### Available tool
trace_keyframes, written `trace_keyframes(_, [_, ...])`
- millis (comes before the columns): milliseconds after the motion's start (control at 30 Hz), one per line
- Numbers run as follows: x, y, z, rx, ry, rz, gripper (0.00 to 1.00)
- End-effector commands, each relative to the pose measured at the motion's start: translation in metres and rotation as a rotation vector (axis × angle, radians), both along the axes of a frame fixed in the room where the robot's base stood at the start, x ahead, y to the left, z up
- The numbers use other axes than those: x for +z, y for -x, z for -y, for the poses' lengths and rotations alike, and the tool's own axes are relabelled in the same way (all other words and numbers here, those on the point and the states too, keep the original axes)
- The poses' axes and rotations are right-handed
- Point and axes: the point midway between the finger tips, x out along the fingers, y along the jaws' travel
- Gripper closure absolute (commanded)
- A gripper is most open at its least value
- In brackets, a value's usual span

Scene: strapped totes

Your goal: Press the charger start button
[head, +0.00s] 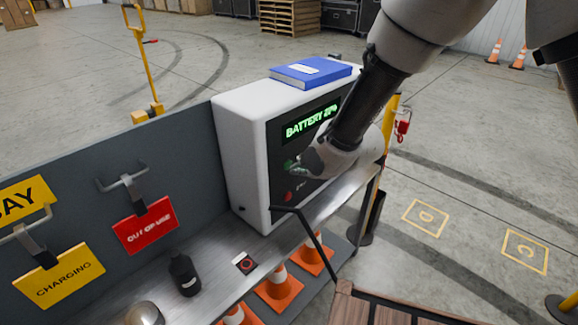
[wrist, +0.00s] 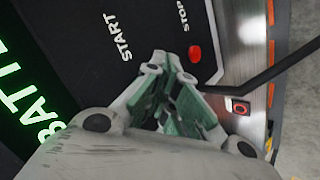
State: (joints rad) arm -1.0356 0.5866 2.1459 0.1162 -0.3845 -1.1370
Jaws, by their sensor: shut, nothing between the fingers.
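The charger (head: 238,150) is a white box with a black front panel and a lit green display (head: 306,122) reading BATTERY and a partly covered number. In the wrist view the white START label (wrist: 119,37) shows on the panel. The start button itself is hidden behind my fingertips, just below that label. My gripper (wrist: 160,66) is shut and empty, fingertips together at the panel; I cannot tell whether they touch it. In the head view my gripper (head: 293,165) is in front of the panel, above the red stop button (head: 288,196). The stop button (wrist: 195,54) is uncovered in the wrist view.
A blue binder (head: 310,72) lies on the charger. A black cable or bar (head: 316,238) runs from the charger's lower front. The metal bench (head: 215,255) holds a dark bottle (head: 184,274) and a small red-ringed item (head: 245,263). Orange cones (head: 280,290) stand below.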

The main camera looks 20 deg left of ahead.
Motion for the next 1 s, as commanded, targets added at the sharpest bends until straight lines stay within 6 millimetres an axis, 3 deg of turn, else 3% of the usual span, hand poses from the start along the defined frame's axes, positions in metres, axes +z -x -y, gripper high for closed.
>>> trace_keyframes(1000, [-0.0002, -0.0027, -0.0069, 0.0, 0.001, -0.001, 1.0])
